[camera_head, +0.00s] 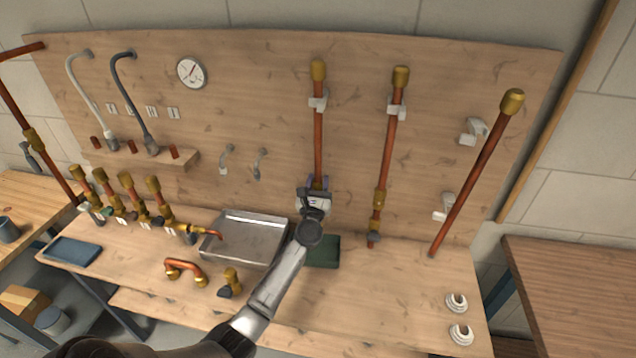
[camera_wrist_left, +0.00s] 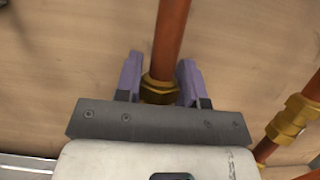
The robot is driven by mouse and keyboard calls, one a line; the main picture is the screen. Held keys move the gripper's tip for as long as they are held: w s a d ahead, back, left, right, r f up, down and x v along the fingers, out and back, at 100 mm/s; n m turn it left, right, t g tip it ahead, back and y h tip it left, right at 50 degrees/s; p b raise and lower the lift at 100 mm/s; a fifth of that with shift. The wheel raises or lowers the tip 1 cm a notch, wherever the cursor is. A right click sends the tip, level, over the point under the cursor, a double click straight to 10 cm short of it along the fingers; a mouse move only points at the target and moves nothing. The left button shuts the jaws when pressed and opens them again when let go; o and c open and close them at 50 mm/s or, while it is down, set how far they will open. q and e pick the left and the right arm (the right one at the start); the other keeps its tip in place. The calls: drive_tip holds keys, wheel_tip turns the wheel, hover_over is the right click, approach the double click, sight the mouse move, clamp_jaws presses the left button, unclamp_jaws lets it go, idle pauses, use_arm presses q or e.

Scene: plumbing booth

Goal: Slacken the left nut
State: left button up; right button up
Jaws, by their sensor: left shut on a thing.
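A left copper pipe (camera_head: 318,150) stands upright against the wooden board, with a brass cap at its top. Its lower brass nut (camera_wrist_left: 160,88) shows in the wrist view between the purple finger pads; in the head view my gripper hides it. My left gripper (camera_head: 316,184) is at the foot of this pipe, shut on the nut. The wrist view shows its fingers (camera_wrist_left: 160,80) on either side of it. My right gripper is in neither view.
A middle copper pipe (camera_head: 388,150) with a brass nut (camera_wrist_left: 290,118) stands close on the right. A third pipe (camera_head: 478,170) leans beyond its white clips. A metal tray (camera_head: 238,253) and a dark green pad (camera_head: 325,251) are near my left arm. The bench's front right is mostly clear.

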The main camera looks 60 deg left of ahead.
use_arm(q)
drive_tip(key=shift+g+y, duration=0.3)
drive_tip(key=n+g+y+b, duration=0.1)
drive_tip(key=n+g+y, duration=0.1)
drive_tip(key=g, duration=0.1)
drive_tip(key=shift+w+f+n+y+b, duration=0.1)
drive_tip(key=shift+f+n+y+b, duration=0.1)
drive_tip(key=shift+n+y+b, duration=0.15)
drive_tip(key=n+g+y+b, duration=0.1)
drive_tip(key=n+g+b, duration=0.1)
drive_tip(key=g+b, duration=0.2)
drive_tip(key=n+g+y+b, duration=0.1)
drive_tip(key=n+g+b, duration=0.2)
drive_tip(key=g+b, duration=0.2)
drive_tip(key=n+g+y+b, duration=0.1)
drive_tip(key=n+g+b, duration=0.2)
drive_tip(key=g+b, duration=0.2)
drive_tip(key=shift+n+g, duration=0.25)
drive_tip(key=shift+g, duration=1.05)
drive_tip(key=shift+n+g+b, duration=0.3)
drive_tip(key=shift+g+b, duration=0.2)
drive_tip(key=shift+b, duration=0.35)
drive_tip(key=shift+r+n+g+h+b, duration=0.15)
drive_tip(key=shift+n+g+h+b, duration=0.15)
drive_tip(key=shift+g, duration=0.3)
drive_tip(key=o, duration=0.9)
drive_tip(key=shift+c, duration=0.2)
drive_tip(key=shift+o, duration=0.3)
